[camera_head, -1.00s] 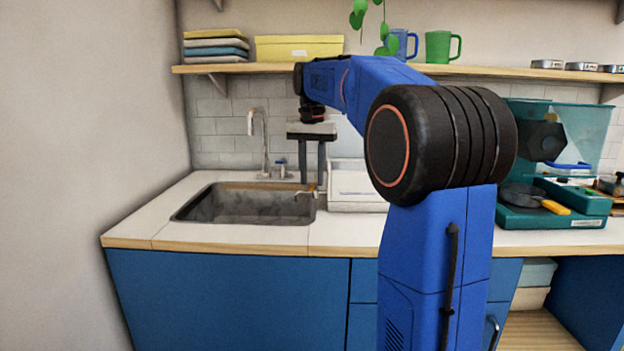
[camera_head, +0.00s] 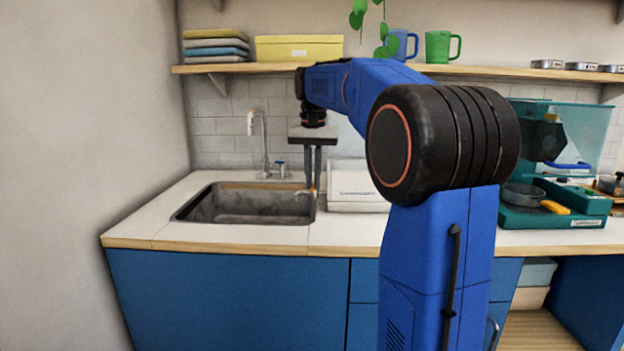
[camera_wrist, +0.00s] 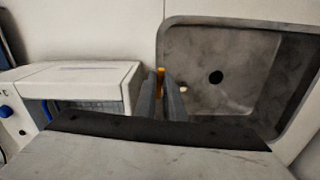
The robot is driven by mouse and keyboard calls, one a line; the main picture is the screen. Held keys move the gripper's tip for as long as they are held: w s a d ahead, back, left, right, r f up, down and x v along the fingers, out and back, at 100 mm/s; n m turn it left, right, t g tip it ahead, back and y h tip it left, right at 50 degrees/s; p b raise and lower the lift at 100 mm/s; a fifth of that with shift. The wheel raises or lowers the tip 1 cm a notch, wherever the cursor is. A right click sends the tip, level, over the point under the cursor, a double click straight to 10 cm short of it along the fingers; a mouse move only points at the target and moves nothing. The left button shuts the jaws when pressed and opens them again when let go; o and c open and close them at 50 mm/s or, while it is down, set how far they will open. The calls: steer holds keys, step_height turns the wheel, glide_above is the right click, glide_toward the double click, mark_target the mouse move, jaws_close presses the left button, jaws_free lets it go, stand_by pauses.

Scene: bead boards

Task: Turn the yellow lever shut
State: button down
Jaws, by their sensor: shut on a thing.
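My gripper (camera_head: 313,186) points down at the right end of the sink in the head view. Only a speck of yellow shows at the fingertips in the head view.
The grey sink (camera_head: 190,210) lies left of my gripper. A tap (camera_head: 252,122) stands behind it. A white box (camera_head: 355,188) sits close on the right. A teal machine (camera_head: 550,215) stands farther right. A shelf (camera_head: 225,69) runs above. The counter's left front (camera_head: 150,215) is clear.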

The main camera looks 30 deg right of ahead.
steer(key=shift+s+d+n, duration=0.15)
steer(key=shift+n, duration=0.75)
steer(key=c, duration=1.8)
jaws_free()
steer(key=shift+c, duration=0.2)
